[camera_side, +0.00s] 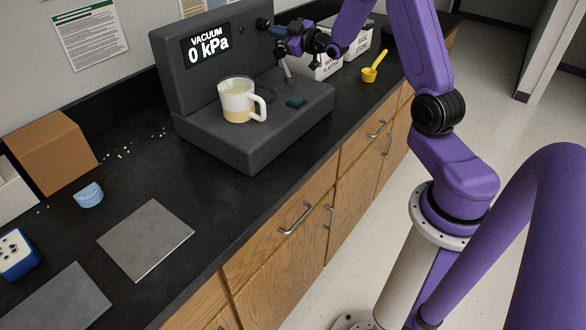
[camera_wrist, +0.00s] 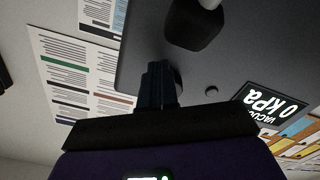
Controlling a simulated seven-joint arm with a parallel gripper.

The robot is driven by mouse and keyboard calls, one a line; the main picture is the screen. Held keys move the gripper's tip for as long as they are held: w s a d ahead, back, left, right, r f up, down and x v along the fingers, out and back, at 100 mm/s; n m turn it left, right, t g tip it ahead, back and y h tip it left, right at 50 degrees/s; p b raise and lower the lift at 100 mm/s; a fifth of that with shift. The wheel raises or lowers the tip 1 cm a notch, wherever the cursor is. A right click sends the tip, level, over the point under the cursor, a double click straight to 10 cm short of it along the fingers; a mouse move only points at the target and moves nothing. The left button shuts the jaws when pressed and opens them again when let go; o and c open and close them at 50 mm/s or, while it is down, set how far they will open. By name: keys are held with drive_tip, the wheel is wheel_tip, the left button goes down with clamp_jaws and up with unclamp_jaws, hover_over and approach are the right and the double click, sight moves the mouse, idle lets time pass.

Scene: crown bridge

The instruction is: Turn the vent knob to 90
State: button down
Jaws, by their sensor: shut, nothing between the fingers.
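The grey vacuum unit (camera_side: 245,145) stands on the black counter, and its display (camera_side: 208,46) reads "VACUUM 0 kPa". My gripper (camera_side: 265,25) is at the upper right of the unit's upright panel, with its fingers pointing at the panel. In the wrist view the dark blue fingers of my gripper (camera_wrist: 158,72) are together, with nothing seen between them. A dark rounded shape, seemingly the vent knob (camera_wrist: 177,82), shows just beside the fingers and is mostly hidden. I cannot tell its angle or whether the fingers touch it.
A dark block with a pale rod (camera_wrist: 195,25) sticks out of the panel close to my fingers. A small round button (camera_wrist: 211,91) is nearby. A mug (camera_side: 237,100) of yellowish material stands on the unit's base. White labelled bins (camera_side: 318,66) and a yellow scoop (camera_side: 370,74) are to the right.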

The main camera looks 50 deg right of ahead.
drive_tip(key=shift+a, duration=0.35)
drive_tip(key=shift+a+f, duration=0.15)
drive_tip(key=shift+a, duration=0.2)
drive_tip(key=shift+w+a, duration=0.1)
drive_tip(key=shift+f, duration=0.4)
drive_tip(key=s, duration=0.6)
drive_tip(key=shift+s+d, duration=0.15)
drive_tip(key=shift+d, duration=0.2)
drive_tip(key=shift+f, duration=0.1)
